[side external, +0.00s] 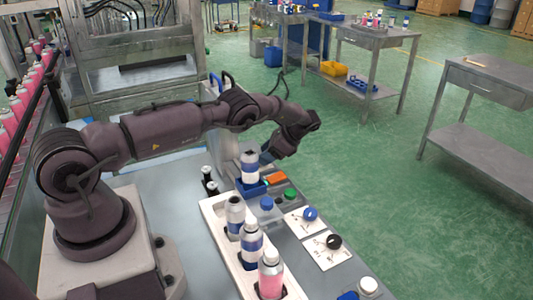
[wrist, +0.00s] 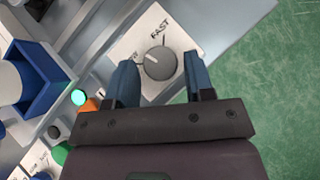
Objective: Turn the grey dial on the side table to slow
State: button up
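The grey dial (wrist: 160,63) is a round knob on a white plate in the wrist view. The word FAST is printed at its upper right; a label at its left is mostly hidden behind a finger. A small pale mark shows at the dial's left part. My gripper (wrist: 161,75) is open, its two blue fingers left and right of the dial in the picture. I cannot tell whether they touch it or how far above it they are.
In the side view a white rack (side external: 222,228) holds several cans, and blue (side external: 310,213) and black (side external: 333,241) knobs sit on white plates. Green floor is free to the right.

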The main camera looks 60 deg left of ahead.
jog(key=shift+o, duration=0.6)
jog(key=shift+v, duration=1.35)
notch_tip(320, 180, up, 7)
jog(key=shift+w+r, duration=0.1)
jog(key=shift+r, duration=0.05)
